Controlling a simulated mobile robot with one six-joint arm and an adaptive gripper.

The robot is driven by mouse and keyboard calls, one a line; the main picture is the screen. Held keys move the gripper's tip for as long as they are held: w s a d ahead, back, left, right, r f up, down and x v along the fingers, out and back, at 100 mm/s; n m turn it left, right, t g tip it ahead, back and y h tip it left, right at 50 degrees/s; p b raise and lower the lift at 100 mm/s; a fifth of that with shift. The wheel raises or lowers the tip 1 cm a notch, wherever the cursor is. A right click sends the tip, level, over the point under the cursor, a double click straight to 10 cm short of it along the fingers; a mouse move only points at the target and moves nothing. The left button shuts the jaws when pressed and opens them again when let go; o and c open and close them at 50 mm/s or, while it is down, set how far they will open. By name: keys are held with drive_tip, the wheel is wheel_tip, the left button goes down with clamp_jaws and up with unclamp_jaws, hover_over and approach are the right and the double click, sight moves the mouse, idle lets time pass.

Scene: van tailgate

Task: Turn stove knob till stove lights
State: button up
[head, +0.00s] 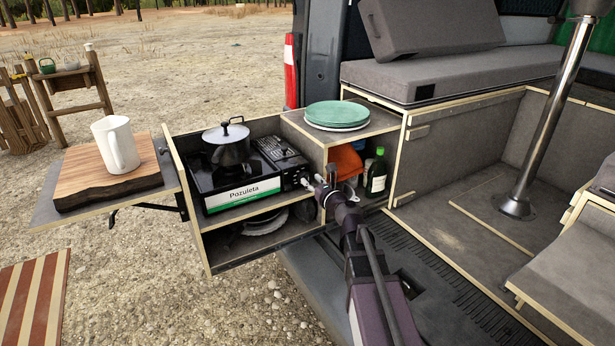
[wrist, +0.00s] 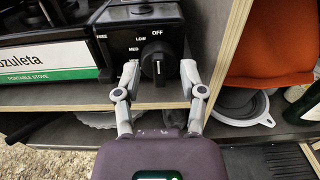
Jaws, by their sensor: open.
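The black portable stove (head: 240,180) sits on the upper shelf of the pull-out kitchen box, with a lidded pot (head: 227,142) on its left side. In the wrist view, the stove knob (wrist: 158,60) is black and round on the stove's right front panel, with OFF, LOW and MED printed around it. Its ridge stands about upright, toward OFF. My gripper (wrist: 160,72) is open, one finger on each side of the knob; I cannot tell whether they touch it. In the head view, my gripper (head: 316,186) is at the stove's right front end and hides the knob. No flame shows.
Green plates (head: 337,114) sit on the box top. An orange item (head: 346,162) and a dark green bottle (head: 376,176) stand in the compartment right of the stove. A white mug (head: 115,144) is on a wooden board (head: 82,176) at left. A wooden divider (wrist: 222,65) rises close right of my gripper.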

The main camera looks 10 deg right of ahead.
drive_tip(key=shift+w+a, duration=0.3)
drive_tip(key=shift+w, duration=0.3)
clamp_jaws()
drive_tip(key=shift+a+n, duration=0.1)
drive_tip(key=shift+n, duration=0.4)
drive_tip(key=n, duration=0.7)
drive_tip(key=f+n+b, duration=0.1)
drive_tip(key=n, duration=0.7)
drive_tip(key=a+f+n+b, duration=0.1)
drive_tip(key=n, duration=0.7)
drive_tip(key=shift+s+f, duration=0.1)
drive_tip(key=shift+s, duration=0.15)
